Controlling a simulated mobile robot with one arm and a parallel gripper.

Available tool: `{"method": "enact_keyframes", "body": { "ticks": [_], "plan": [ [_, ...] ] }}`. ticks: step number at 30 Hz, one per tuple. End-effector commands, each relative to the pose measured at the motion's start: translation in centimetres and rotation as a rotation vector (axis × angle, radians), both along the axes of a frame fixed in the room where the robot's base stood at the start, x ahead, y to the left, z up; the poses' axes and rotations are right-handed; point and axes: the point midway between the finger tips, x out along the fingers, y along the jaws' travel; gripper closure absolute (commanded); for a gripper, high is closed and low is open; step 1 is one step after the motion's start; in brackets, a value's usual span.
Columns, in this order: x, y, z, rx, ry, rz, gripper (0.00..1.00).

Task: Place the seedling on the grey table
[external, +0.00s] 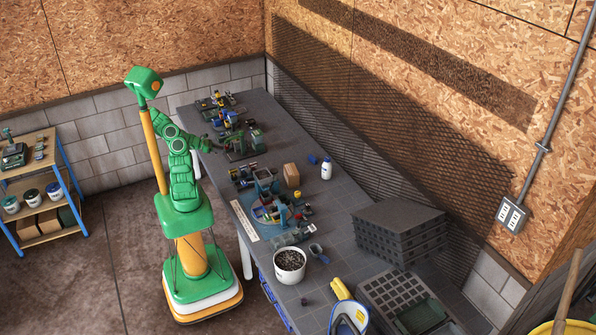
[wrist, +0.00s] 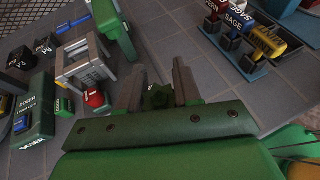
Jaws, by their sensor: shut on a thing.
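My gripper (external: 214,148) is over the left edge of the grey table (external: 300,137) in the external view, near a green machine. In the wrist view, my gripper (wrist: 158,88) points down at the grey tiled tabletop (wrist: 180,38). Its two grey fingers are closed around a small dark green leafy thing, which looks like the seedling (wrist: 157,98). Its lower part is hidden by the fingers and the gripper body. I cannot tell its height above the table. The seedling is too small to make out in the external view.
A grey stand (wrist: 85,65), a red-topped item (wrist: 95,98) and a rack of labelled items (wrist: 240,45) surround the gripper. A brown box (external: 291,175), a white bottle (external: 326,169) and a soil bucket (external: 289,265) stand farther along. The table's right side has bare room.

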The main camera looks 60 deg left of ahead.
Motion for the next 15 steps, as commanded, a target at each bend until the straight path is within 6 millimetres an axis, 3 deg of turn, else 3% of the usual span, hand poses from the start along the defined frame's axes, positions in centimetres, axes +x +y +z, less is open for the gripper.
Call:
{"method": "enact_keyframes", "body": {
  "ticks": [8,15],
  "plan": [
    [0.0,0.0,-0.1,-0.001,-0.001,-0.001,0.95],
    [0.0,0.0,-2.4,-0.003,0.0,-0.001,0.95]
  ]
}}
